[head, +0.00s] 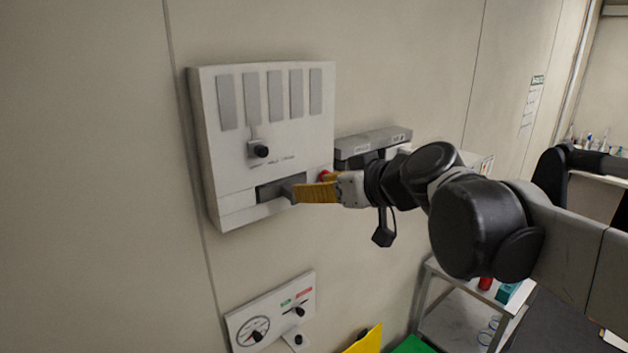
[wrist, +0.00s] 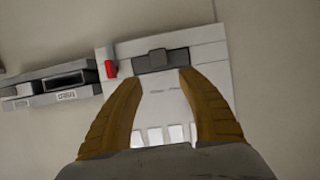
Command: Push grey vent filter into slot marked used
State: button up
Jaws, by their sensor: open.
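A white wall unit (head: 235,165) has a dark recess low on its front, with a grey block (head: 285,188) in it, perhaps the vent filter. In the wrist view the grey block (wrist: 157,57) sits in the recess, beyond my fingertips. My gripper (head: 298,192) has yellow fingers and is at the recess. In the wrist view my gripper (wrist: 162,78) is open with nothing clearly between the fingers. A grey slotted box (head: 372,140) is on the wall to the right. In the wrist view the slotted box (wrist: 65,85) shows a dark opening and a small label that I cannot read surely.
A red part (wrist: 110,68) is between the wall unit and the slotted box. A black knob (head: 260,151) sticks out above the recess. A gauge panel (head: 272,312) is below. A cart (head: 465,318) stands at lower right. The wall at left is clear.

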aim_at(291, 188)
jog(key=p+x, duration=0.1)
jog(key=x, duration=0.8)
jog(key=shift+w+a+f, duration=0.1)
jog(key=shift+a, duration=0.05)
jog(key=shift+c, duration=0.5)
grip_shut()
jog(key=shift+s+d, duration=0.5)
jog(key=shift+s, duration=0.1)
jog(key=shift+s+d, duration=0.1)
jog(key=shift+s, duration=0.1)
jog(key=shift+s+d, duration=0.25)
jog(key=shift+s, duration=0.15)
jog(key=shift+s+d, duration=0.15)
